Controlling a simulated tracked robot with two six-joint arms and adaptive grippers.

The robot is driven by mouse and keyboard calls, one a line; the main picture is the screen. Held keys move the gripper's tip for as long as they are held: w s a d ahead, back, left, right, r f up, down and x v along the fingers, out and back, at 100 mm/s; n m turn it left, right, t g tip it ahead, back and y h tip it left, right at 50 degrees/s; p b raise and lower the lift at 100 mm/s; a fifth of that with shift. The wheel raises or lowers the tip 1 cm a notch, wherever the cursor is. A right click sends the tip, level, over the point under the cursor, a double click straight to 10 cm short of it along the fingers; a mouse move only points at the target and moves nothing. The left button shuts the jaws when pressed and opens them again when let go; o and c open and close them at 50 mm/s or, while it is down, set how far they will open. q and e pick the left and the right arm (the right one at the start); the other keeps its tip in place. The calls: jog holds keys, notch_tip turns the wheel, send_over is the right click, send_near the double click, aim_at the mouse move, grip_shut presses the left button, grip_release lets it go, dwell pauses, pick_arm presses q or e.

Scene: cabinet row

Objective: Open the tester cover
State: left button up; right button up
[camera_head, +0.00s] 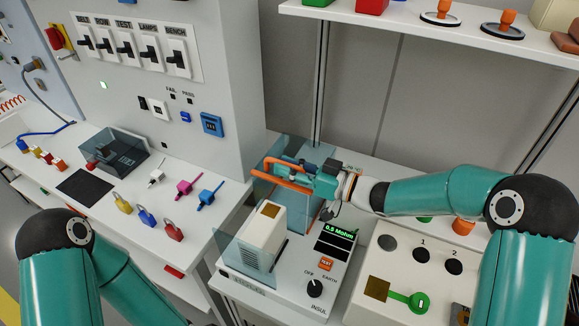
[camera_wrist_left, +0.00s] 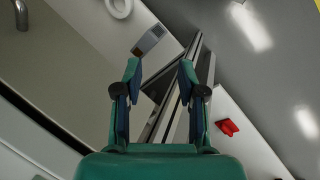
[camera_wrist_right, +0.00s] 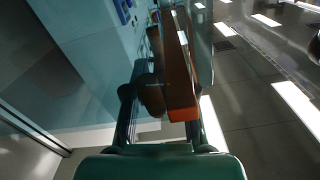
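The tester (camera_head: 240,279) is a white box on the bench with a green-lit display (camera_head: 338,231), an orange TEST button and a black knob. Its see-through bluish cover (camera_head: 298,213) stands raised at the back, behind the beige block (camera_head: 261,236) on the tester. The cover's orange handle (camera_head: 283,182) is at its top. My right gripper (camera_head: 298,174) is at that handle. In the right wrist view the handle (camera_wrist_right: 180,85) lies between the fingers; I cannot tell whether they grip it. My left gripper (camera_wrist_left: 158,75) is open and empty, out of the head view.
A grey cabinet with switches (camera_head: 150,48) stands at the left. Padlocks (camera_head: 146,216) and a small clear-covered box (camera_head: 112,150) are on the left bench. A white box with round sockets (camera_head: 388,243) stands right of the tester. A shelf (camera_head: 440,32) hangs above.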

jog(key=shift+o, duration=0.4)
jog(key=v, duration=0.7)
jog(key=shift+d, duration=0.2)
jog(key=shift+s, duration=0.1)
